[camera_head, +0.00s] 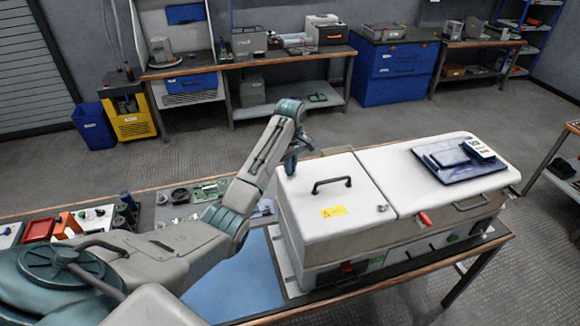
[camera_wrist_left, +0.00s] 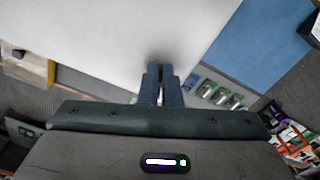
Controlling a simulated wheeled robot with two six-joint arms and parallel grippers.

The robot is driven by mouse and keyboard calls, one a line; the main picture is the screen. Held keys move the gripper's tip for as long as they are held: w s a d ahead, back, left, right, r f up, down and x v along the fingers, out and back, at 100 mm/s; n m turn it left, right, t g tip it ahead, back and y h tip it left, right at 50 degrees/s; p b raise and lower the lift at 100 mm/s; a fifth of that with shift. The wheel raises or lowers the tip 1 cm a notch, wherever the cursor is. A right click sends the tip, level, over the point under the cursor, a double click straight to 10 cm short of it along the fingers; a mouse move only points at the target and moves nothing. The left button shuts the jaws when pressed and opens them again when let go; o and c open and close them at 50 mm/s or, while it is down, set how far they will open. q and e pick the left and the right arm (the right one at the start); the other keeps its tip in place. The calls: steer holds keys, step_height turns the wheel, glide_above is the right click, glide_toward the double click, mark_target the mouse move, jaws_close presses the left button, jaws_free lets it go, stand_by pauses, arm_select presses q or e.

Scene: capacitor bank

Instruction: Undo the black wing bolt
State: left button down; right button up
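I cannot make out the black wing bolt in either view. The white box unit (camera_head: 330,215) stands on the bench, with a black handle and a yellow label on its left lid. My left gripper (camera_head: 290,168) is at the left far corner of that lid, pointing down. In the left wrist view its two blue-grey fingers (camera_wrist_left: 160,75) are close together over the edge of the white surface (camera_wrist_left: 90,45). The spot at their tips is dark and blurred, and no bolt shows between them. My right gripper is not in view.
A blue tray with a small device (camera_head: 480,149) lies on the right lid. Red bins (camera_head: 40,230) and small parts lie farther left.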

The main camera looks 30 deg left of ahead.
arm_select(q)
steer(key=n, duration=0.3)
steer(key=w+n, duration=0.1)
steer(key=n, duration=0.2)
steer(key=shift+a, duration=0.1)
steer(key=n, duration=0.3)
steer(key=shift+w+a+f+n, duration=0.1)
steer(key=shift+a+n, duration=0.1)
steer(key=shift+n, duration=1)
steer(key=shift+f, duration=0.15)
steer(key=c, duration=1.5)
jaws_free()
steer(key=shift+c, duration=0.2)
